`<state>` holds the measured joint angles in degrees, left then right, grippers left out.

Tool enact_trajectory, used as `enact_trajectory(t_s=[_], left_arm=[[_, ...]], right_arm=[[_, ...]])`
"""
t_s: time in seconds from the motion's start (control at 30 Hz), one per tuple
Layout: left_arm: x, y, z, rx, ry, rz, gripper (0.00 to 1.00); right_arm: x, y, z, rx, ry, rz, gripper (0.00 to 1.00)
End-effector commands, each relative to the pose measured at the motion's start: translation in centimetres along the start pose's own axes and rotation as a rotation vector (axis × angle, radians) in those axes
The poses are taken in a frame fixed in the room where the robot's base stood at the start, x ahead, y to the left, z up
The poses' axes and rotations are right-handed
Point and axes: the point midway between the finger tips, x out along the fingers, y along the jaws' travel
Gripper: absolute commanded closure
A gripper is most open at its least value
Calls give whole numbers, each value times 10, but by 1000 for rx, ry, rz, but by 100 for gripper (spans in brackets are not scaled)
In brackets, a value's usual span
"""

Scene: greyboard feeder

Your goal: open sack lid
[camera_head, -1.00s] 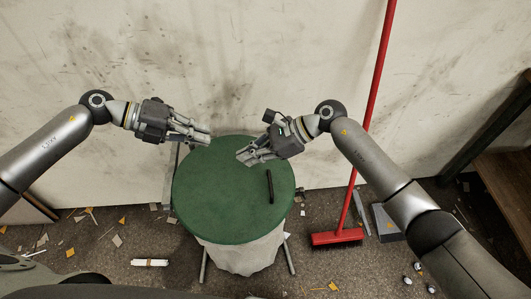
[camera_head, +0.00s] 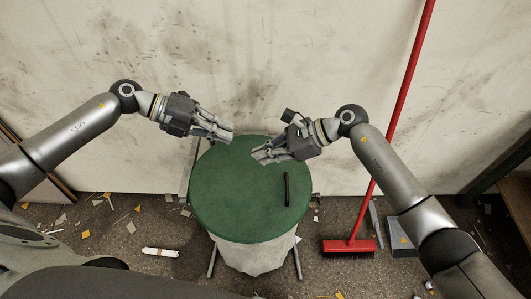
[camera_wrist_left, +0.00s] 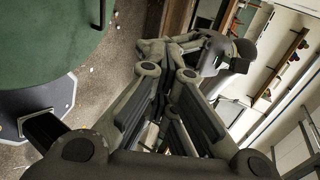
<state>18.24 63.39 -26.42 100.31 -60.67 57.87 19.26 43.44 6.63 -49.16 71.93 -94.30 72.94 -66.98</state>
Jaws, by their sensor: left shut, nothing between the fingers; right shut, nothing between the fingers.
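The sack lid (camera_head: 245,195) is a round green disc lying flat on top of the pale sack (camera_head: 255,255) in the head view. A dark bar-shaped handle (camera_head: 287,189) stands on its right part. My left gripper (camera_head: 230,134) is shut and empty at the lid's far left edge. My right gripper (camera_head: 257,155) is shut and empty over the far part of the lid, left of the handle. I cannot tell whether either touches the lid. In the left wrist view, part of the green lid (camera_wrist_left: 50,40) shows at the upper left, beside the closed left fingers.
A red broom (camera_head: 350,245) leans on the wall right of the sack. A wooden shelf (camera_head: 518,205) stands at the far right. Scraps and a white roll (camera_head: 160,252) litter the floor. The stand's metal legs (camera_head: 298,262) show below the sack.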

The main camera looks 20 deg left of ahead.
Motion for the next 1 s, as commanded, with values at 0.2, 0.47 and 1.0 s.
enact_trajectory(t_s=[0.2, 0.47, 1.0], left_arm=[[0, 0, 0, 0, 0, 0, 100], [0, 0, 0, 0, 0, 0, 100], [0, 0, 0, 0, 0, 0, 68]], right_arm=[[0, 0, 0, 0, 0, 0, 100], [0, 0, 0, 0, 0, 0, 100], [0, 0, 0, 0, 0, 0, 100]])
